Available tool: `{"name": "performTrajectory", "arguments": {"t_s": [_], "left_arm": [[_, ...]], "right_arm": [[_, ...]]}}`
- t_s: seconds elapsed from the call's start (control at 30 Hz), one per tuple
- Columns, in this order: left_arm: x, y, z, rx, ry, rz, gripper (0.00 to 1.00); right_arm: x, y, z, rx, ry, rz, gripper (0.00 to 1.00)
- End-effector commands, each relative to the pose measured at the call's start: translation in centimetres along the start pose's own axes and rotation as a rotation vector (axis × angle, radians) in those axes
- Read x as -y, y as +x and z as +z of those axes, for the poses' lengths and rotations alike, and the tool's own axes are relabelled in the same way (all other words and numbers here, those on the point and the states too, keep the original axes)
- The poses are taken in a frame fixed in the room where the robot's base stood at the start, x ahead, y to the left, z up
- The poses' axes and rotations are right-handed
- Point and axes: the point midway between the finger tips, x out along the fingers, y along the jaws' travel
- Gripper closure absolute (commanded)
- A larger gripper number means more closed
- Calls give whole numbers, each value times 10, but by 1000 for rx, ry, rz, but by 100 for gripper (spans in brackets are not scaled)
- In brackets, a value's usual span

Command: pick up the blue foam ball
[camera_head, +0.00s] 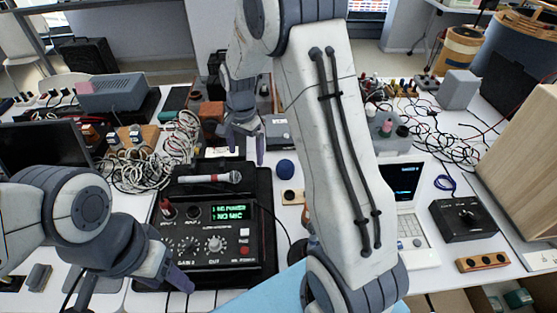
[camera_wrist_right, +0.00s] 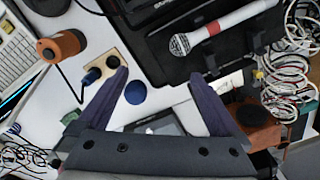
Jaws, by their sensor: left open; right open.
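The blue foam ball (camera_head: 285,168) rests on the white table, just right of the black mixer case. In the right wrist view the ball (camera_wrist_right: 135,92) shows between my two fingers, nearer the left one. My right gripper (camera_head: 243,150) is open and empty, left of the ball in the head view; its fingers also show in the right wrist view (camera_wrist_right: 158,78). I see no contact with the ball. My left gripper (camera_head: 130,290) is open and empty at the lower left, in front of the mixer.
A microphone (camera_head: 210,178) lies on top of the mixer (camera_head: 215,235). A wooden socket block (camera_head: 292,197) sits close to the ball. Tangled cables (camera_head: 150,160) lie at left. A laptop (camera_head: 410,215) and a black box (camera_head: 463,220) stand at right.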

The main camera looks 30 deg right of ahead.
Motion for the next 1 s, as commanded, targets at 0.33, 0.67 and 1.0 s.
{"name": "performTrajectory", "arguments": {"t_s": [0.33,0.67,1.0], "left_arm": [[0,-6,0,0,0,0,40],[-1,-12,-1,0,0,0,40],[-2,-26,-1,0,0,0,40]], "right_arm": [[-44,72,-129,-10,583,22,0],[-47,119,-132,-10,601,23,0],[-54,154,-135,-9,600,24,0]]}}
